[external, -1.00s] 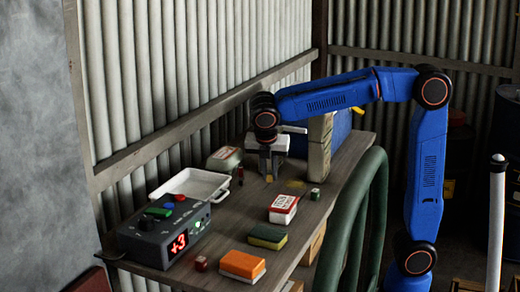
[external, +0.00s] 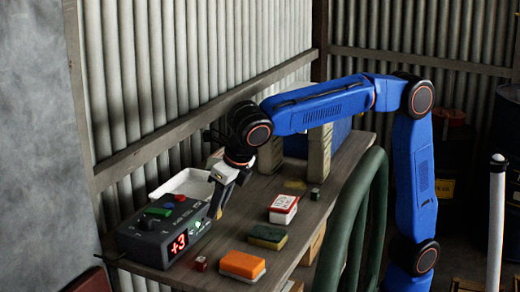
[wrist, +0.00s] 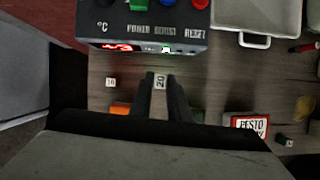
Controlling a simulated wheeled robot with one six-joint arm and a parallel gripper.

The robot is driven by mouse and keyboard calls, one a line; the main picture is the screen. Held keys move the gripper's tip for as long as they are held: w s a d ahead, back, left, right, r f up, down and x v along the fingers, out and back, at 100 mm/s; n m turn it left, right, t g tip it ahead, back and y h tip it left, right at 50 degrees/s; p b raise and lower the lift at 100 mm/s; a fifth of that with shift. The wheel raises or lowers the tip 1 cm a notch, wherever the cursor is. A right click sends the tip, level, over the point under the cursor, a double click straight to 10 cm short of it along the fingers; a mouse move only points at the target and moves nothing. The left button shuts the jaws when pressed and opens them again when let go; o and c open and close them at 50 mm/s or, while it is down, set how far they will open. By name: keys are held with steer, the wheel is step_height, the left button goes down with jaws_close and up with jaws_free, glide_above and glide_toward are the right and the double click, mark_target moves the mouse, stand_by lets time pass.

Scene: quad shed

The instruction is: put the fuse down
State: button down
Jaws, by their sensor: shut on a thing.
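My gripper (wrist: 160,88) is shut on a small pale fuse (wrist: 160,81) marked 20, which sits between the fingertips in the wrist view. In the external view, my gripper (external: 217,203) points down over the table beside the front right corner of the grey control box, and a yellowish bit of the fuse (external: 219,213) shows at its tips. I cannot tell whether the fuse touches the tabletop. Two similar small blocks lie apart on the table: a red-sided one marked 10 (external: 200,263) at the front and a green-sided one (external: 314,194) at the right.
The control box (external: 150,245) with a red display stands at the left. A white tray (external: 172,184) is behind it. A red and white carton (external: 283,209), a green-yellow sponge (external: 267,237) and an orange block (external: 242,265) stand on the right. Bare wood (external: 222,236) lies between.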

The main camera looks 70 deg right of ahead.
steer(key=shift+n, duration=0.4)
steer(key=f, duration=0.3)
steer(key=a+f, duration=0.1)
steer(key=f, duration=0.2)
steer(key=s+a+f, duration=0.1)
steer(key=f, duration=0.2)
steer(key=shift+a+f, duration=0.15)
steer(key=shift+f, duration=0.1)
steer(key=shift+f, duration=0.2)
steer(key=c, duration=1.7)
jaws_free()
steer(key=shift+o, duration=0.2)
steer(key=shift+r, duration=0.15)
steer(key=v, duration=1.2)
steer(key=shift+d, duration=0.2)
steer(key=shift+r, duration=0.1)
